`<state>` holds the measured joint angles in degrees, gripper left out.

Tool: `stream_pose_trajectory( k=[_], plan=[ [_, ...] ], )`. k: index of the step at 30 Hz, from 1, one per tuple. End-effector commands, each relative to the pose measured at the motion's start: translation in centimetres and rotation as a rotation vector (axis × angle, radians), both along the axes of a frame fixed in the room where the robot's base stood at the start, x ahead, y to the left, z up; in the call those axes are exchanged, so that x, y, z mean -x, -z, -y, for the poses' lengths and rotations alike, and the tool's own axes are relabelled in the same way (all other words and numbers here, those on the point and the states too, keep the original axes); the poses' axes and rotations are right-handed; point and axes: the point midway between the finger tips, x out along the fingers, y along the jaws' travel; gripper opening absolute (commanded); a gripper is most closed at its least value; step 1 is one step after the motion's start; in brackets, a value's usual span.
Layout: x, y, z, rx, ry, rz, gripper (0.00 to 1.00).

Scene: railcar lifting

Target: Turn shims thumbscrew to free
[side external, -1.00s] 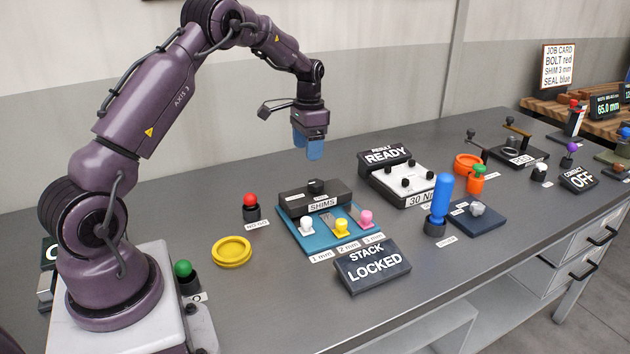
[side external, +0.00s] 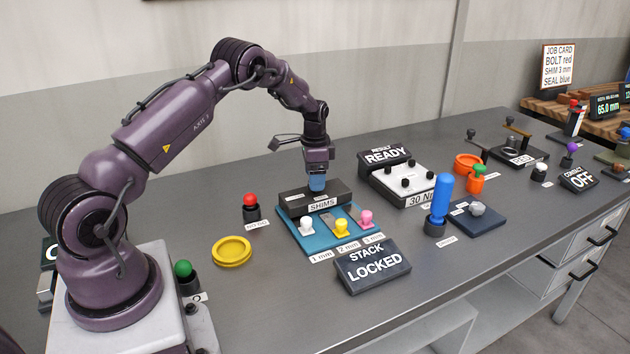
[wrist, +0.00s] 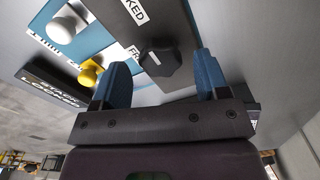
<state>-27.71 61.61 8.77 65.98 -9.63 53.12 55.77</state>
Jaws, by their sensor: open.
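The shims block (side external: 335,197) is a dark bar labelled SHIMS, behind a blue tray (side external: 300,237) with white, yellow and pink knobs. Its thumbscrew is a black faceted knob (wrist: 160,62) in the wrist view, beside a label ending in "KED" (wrist: 135,12) and one starting "FR" (wrist: 128,50). My gripper (side external: 317,185) is directly over the block, pointing down. In the wrist view my gripper (wrist: 163,64) is open, its blue fingers on either side of the knob, with gaps showing. The fingers hide the knob in the side view. The stack sign (side external: 372,266) reads LOCKED.
A red button (side external: 250,200) and a yellow ring (side external: 231,250) are left of the shims. The READY panel (side external: 385,156) stands close behind right. A blue-handled tool (side external: 440,200) stands upright to the right.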

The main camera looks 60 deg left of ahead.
Motion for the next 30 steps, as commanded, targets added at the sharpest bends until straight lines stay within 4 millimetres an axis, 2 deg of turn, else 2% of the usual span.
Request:
stream_pose_trajectory(
  k=[4,14,21,30],
  plan=[
    [0.0,1.3,0.0,0.000,0.001,0.000,0.68],
    [0.0,1.6,0.0,-0.001,0.000,0.001,0.68],
    [0.0,1.6,0.0,-0.001,0.000,0.001,0.19],
    [0.0,1.6,0.0,0.000,-0.030,0.001,0.19]
  ],
)
